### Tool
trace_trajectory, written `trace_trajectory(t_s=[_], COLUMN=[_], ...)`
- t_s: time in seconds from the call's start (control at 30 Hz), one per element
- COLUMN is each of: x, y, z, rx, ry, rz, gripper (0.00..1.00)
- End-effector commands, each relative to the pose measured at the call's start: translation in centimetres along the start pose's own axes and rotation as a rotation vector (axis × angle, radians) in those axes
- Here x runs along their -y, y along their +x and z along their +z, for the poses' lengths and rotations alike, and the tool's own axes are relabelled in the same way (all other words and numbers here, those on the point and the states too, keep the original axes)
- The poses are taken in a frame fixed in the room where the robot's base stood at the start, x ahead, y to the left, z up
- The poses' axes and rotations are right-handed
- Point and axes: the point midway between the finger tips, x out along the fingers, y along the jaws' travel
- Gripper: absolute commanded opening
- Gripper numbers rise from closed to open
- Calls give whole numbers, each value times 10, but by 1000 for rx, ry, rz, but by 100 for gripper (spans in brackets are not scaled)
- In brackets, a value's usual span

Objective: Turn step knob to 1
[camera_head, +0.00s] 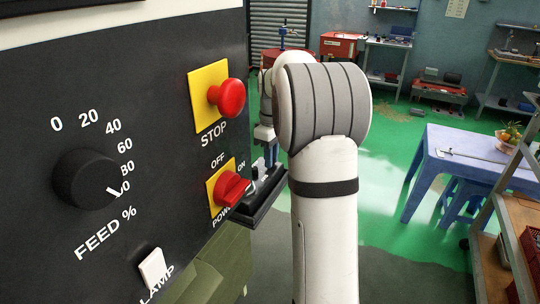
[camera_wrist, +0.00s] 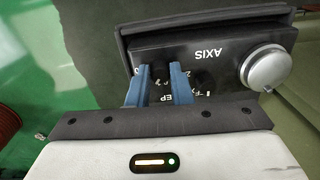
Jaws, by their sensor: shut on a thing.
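In the wrist view the two blue fingers of my gripper (camera_wrist: 161,74) reach onto a small black control panel (camera_wrist: 225,42). They are shut on a small dark knob between them, taken as the step knob; the fingers hide most of it. Part of a label, reading "EP", shows beside the right finger. Small white scale marks show near the fingers, but the knob's pointer and setting cannot be read. In the head view the black control panel (camera_head: 262,198) juts out beside the power switch, and my arm partly hides it.
A large silver round knob (camera_wrist: 264,68) sits right of my fingers, near the "AXIS" lettering. In the head view a red stop button (camera_head: 228,97), a red power switch (camera_head: 231,189), a feed dial (camera_head: 88,179) and a lamp switch (camera_head: 153,267) are on the dark panel.

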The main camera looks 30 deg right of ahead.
Motion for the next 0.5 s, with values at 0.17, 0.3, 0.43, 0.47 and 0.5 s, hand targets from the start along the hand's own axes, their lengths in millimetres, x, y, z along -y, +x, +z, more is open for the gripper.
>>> trace_trajectory(t_s=[0.17, 0.3, 0.43, 0.47, 0.5], x=[0, 0, 0, 0, 0], y=[-1, -1, -1, -1, -1], z=[0, 0, 0, 0, 0], rx=[-4, -6, -6, -7, -7], ry=[81, 118, 135, 137, 138], rz=[1, 1, 1, 1, 1], gripper=[0, 0, 0, 0, 0])
